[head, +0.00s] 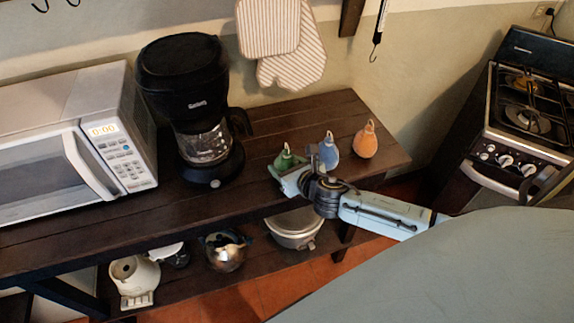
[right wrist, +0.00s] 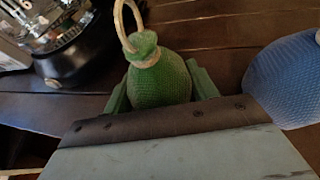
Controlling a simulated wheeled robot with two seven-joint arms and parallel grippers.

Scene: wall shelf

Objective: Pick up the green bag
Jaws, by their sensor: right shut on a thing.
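The green bag (head: 286,158) stands on the dark wooden shelf (head: 255,130), left of a blue bag and an orange bag. In the right wrist view the green bag (right wrist: 160,80) is upright, with a tied neck and a pale loop on top. My right gripper (head: 284,168) reaches in from the right and is shut on the green bag. Its green fingers (right wrist: 160,88) show on both sides of the bag; the gripper body hides the bag's lower part. I cannot tell whether the bag touches the shelf. My left gripper is not in view.
The blue bag (head: 329,152) stands close to the right of the gripper, and the orange bag (head: 365,140) is further right. A black coffee maker (head: 190,100) and a microwave (head: 75,140) stand to the left. Striped oven mitts (head: 290,60) hang above. A stove (head: 525,100) is at the right.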

